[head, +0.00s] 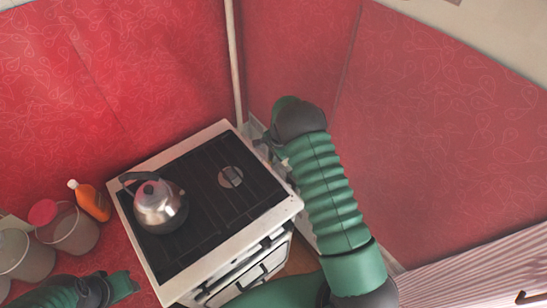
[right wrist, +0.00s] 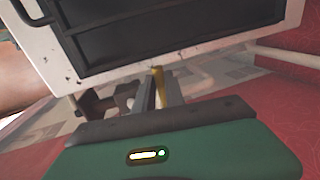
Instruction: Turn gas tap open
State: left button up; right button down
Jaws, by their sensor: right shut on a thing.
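The gas tap's yellow handle (right wrist: 158,86) shows in the right wrist view, beside the stove edge. My right gripper (right wrist: 155,92) is shut on this yellow piece, which sits between its two fingers. In the head view my right gripper (head: 268,141) reaches down behind the stove's right back corner, and the tap is hidden there. A white pipe (head: 234,65) runs down the wall corner to this spot. My left gripper (head: 122,286) is at the lower left, away from the tap; its finger opening is unclear.
The stove (head: 215,262) has a dark grate top with a steel kettle (head: 158,205) on it. An orange bottle (head: 91,201) and lidded jars (head: 72,232) stand to its left. Red patterned walls (head: 440,140) close in behind and to the right of my right arm.

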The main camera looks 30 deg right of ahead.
jog(key=shift+d+r, duration=0.15)
jog(key=shift+d, duration=0.15)
jog(key=s+d+n+b, duration=0.1)
jog(key=n+b, duration=0.1)
jog(key=n, duration=0.2)
jog(key=s+d+n+y+b, duration=0.1)
jog(key=s+d+n+b, duration=0.1)
jog(key=n, duration=0.2)
jog(key=s+d+n+g+b, duration=0.1)
jog(key=n+b, duration=0.1)
jog(key=n, duration=0.2)
jog(key=shift+s+d+n+y, duration=0.15)
jog(key=shift+s+n+y, duration=0.15)
jog(key=shift+s+y, duration=0.1)
jog(key=shift+s+d+n+g+b, duration=0.1)
jog(key=shift+d+n+g+b, duration=0.3)
jog(key=shift+n, duration=0.55)
jog(key=shift+s+d+n+g+b, duration=0.1)
jog(key=shift+d+n+b, duration=0.1)
jog(key=shift+d+n, duration=0.6)
jog(key=shift+w+a+r+n, duration=0.1)
jog(key=shift+a+n, duration=0.1)
jog(key=shift+n, duration=0.05)
